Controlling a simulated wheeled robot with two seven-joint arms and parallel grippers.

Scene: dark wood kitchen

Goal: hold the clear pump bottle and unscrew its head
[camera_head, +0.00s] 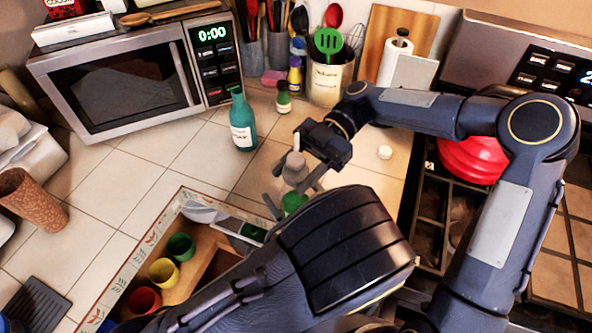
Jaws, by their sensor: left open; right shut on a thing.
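The clear pump bottle (293,202) stands between my two grippers, with green showing in its lower part and a pale grey pump head (296,168) on top. My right gripper (293,160) comes in from the right and is shut on the upper part of the bottle. Whether its fingers sit on the head or just below it is hard to tell. My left gripper (294,188) is open, with one finger on each side of the bottle lower down. My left arm hides most of that hand and the bottle's base.
A teal bottle (243,122) and a small green bottle (283,98) stand behind on the tiles. A microwave (130,82), utensil crock (326,88) and red pot (470,158) stand around.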

